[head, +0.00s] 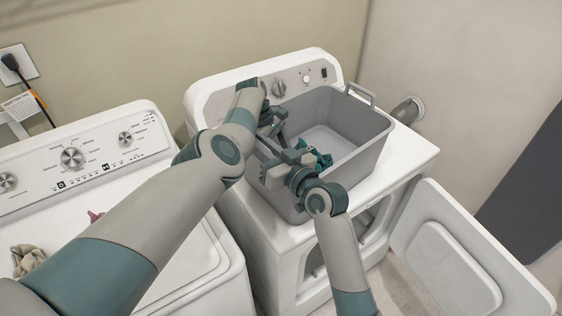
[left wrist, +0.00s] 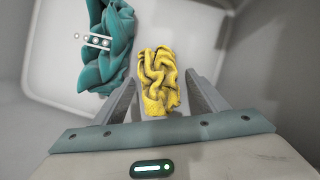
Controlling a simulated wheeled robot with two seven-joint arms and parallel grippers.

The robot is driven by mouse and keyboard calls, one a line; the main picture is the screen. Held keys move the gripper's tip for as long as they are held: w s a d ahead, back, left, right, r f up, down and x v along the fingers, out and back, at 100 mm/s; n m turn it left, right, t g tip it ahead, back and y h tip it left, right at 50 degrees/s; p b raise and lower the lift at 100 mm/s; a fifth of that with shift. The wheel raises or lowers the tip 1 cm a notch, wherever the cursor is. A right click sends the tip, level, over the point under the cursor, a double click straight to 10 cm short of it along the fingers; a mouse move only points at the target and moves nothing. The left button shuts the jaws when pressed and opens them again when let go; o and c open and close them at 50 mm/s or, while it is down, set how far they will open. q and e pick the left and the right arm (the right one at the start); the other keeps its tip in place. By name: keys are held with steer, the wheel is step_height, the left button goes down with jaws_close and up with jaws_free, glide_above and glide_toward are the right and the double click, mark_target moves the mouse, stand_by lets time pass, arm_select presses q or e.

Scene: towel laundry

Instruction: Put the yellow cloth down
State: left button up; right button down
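The cloth is hidden in the head view. There, my left gripper (head: 275,128) is over the left part of the grey basket (head: 362,125). A teal cloth (left wrist: 108,45) lies on the basket's pale floor beside the yellow one; part of it shows in the head view (head: 318,154). My right gripper (head: 278,170) is at the basket's near side; its fingertips are not clear.
The basket stands on a white machine (head: 412,150) with its door (head: 440,255) open at the right. Another white machine (head: 75,200) stands at the left. A beige cloth (head: 28,259) and a small pink cloth (head: 95,215) are on it.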

arm_select(q)
steer(key=shift+r, duration=0.1)
stand_by(0.3)
steer(key=v, duration=1.2)
arm_select(e)
steer(key=c, duration=1.7)
jaws_free()
steer(key=shift+o, duration=0.2)
steer(key=shift+s+d, duration=0.1)
steer(key=shift+s, duration=0.05)
steer(key=v, duration=1.1)
steer(key=shift+s+d, duration=0.25)
steer(key=shift+d, duration=0.05)
